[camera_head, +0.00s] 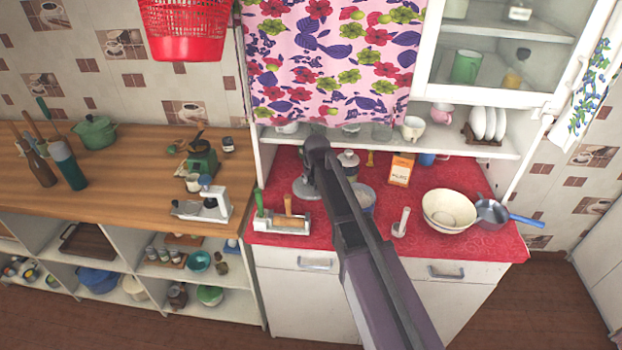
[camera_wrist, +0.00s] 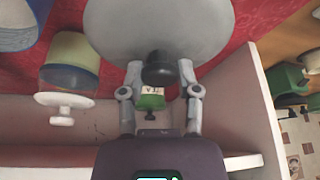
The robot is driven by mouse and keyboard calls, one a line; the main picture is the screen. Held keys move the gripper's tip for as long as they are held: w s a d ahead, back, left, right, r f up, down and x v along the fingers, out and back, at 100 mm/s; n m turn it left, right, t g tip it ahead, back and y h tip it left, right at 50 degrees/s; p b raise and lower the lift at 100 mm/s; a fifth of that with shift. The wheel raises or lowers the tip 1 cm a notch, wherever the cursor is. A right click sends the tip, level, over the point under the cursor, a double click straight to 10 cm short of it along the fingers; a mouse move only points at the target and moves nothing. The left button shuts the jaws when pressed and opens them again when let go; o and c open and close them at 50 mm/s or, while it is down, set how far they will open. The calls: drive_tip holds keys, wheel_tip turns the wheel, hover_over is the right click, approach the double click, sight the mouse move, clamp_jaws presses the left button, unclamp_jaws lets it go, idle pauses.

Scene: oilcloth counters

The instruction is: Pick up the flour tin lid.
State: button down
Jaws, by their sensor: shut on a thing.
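The flour tin lid is a wide round grey disc with a black knob; in the wrist view the lid (camera_wrist: 200,35) fills the top middle. My gripper (camera_wrist: 159,70) has its two fingers on either side of the black knob and is shut on it. In the head view the lid (camera_head: 301,190) shows as a grey disc at the left part of the red counter, partly hidden by my arm. My fingers are hidden there behind the arm. I cannot tell whether the lid touches the counter. An open bluish tin (camera_head: 366,194) stands just right of my arm.
A holder with green- and brown-handled tools (camera_head: 282,224) stands in front of the lid. A lidded jar (camera_head: 348,160), an orange carton (camera_head: 400,170), a cream bowl (camera_head: 450,210) and a blue-handled pan (camera_head: 493,211) stand to the right. A shelf (camera_head: 460,145) overhangs the counter's back.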

drive_tip(key=shift+r+p, duration=1.15)
drive_tip(key=shift+r, duration=0.35)
drive_tip(key=shift+f, duration=0.1)
drive_tip(key=shift+f+b, duration=1.85)
drive_tip(key=shift+b, duration=0.1)
drive_tip(key=shift+a+r, duration=0.1)
drive_tip(key=shift+r, duration=0.05)
